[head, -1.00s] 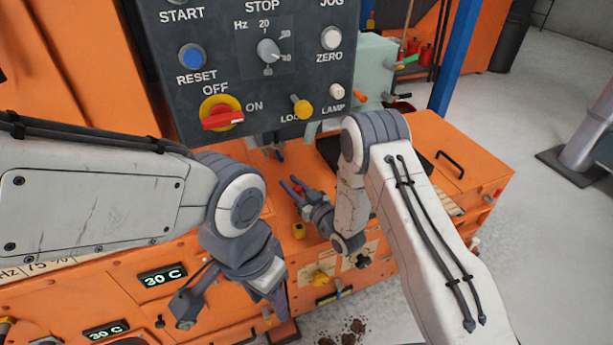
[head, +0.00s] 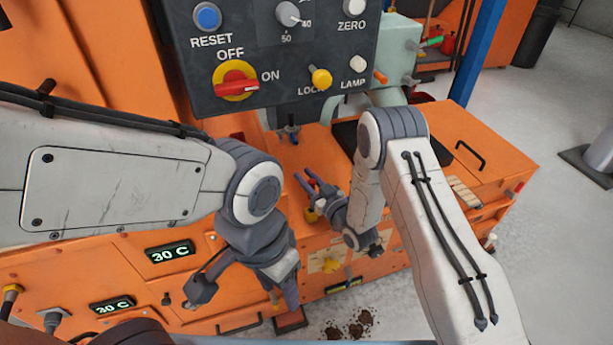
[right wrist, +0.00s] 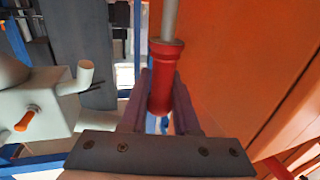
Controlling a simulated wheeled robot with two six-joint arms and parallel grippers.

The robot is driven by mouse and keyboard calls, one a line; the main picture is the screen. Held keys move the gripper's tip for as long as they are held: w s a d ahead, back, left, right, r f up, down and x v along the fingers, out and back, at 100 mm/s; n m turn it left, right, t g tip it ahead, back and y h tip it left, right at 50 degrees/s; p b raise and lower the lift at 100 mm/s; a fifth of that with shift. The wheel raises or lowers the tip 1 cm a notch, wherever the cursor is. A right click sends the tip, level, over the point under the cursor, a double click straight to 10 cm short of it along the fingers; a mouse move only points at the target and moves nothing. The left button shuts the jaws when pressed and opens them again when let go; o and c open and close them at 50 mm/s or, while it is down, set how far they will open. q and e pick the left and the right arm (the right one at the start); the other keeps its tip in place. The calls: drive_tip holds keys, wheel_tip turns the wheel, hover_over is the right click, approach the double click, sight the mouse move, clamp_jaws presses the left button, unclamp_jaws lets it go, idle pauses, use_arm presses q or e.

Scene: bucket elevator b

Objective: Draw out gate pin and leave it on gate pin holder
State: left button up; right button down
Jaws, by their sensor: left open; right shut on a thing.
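The gate pin, seen as a red cylindrical handle (right wrist: 163,80) with a grey rod, is between the purple fingers of my right gripper (right wrist: 160,108) in the right wrist view. The rod runs out of the top of that view, and its far end is hidden. In the head view my right gripper (head: 309,181) is shut on the red handle, low over the orange machine. My left gripper (head: 244,296) is open and empty in front of the machine's front panel. I cannot tell which part is the gate pin holder.
A dark control box (head: 330,70) hangs above the grippers. The orange machine top (head: 440,140) carries a black handle (head: 467,148) on the right. Brown dirt (head: 350,325) lies on the floor.

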drive_tip(key=shift+f, duration=0.6)
drive_tip(key=shift+b, duration=0.45)
idle(0.9)
drive_tip(key=shift+f+b, duration=1.95)
drive_tip(key=shift+f, duration=0.4)
drive_tip(key=c, duration=0.6)
unclamp_jaws()
drive_tip(key=p+v, duration=0.1)
drive_tip(key=v, duration=0.9)
drive_tip(key=shift+s+d+r, duration=0.1)
drive_tip(key=shift+s+d, duration=0.05)
drive_tip(key=shift+s, duration=0.05)
